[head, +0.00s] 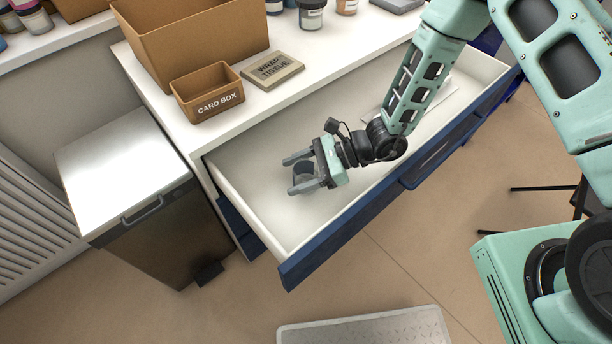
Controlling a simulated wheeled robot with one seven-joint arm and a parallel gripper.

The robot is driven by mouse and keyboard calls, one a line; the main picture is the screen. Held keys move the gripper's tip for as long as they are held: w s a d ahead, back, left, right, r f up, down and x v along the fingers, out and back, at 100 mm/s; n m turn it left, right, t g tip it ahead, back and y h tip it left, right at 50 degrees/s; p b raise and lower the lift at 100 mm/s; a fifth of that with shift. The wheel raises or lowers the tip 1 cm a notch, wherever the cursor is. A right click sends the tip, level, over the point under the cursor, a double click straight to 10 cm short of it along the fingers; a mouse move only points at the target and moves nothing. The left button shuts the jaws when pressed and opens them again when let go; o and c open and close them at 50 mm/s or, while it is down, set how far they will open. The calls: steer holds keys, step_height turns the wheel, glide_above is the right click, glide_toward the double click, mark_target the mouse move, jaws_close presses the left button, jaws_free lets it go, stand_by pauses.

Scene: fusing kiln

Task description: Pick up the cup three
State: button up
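The drawer (245,187) is pulled open, with a white inside and a blue front. A small dark grey round thing (303,171), which looks like a cup, is in the left part of the drawer. No label or number shows on it, so I cannot tell if it is cup three. My gripper (298,172) reaches into the drawer from the right, its two grey fingers spread on either side of this thing. I cannot tell whether the fingers touch it. My gripper hides part of it.
A flat pale sheet (436,97) lies farther right in the drawer. On the counter above stand a small card box (208,92), a wrap tissue pack (272,70), a large brown box (200,40) and jars (312,15). A metal bin (125,165) stands left.

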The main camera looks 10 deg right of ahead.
steer(key=c, duration=0.7)
steer(key=shift+r, duration=0.1)
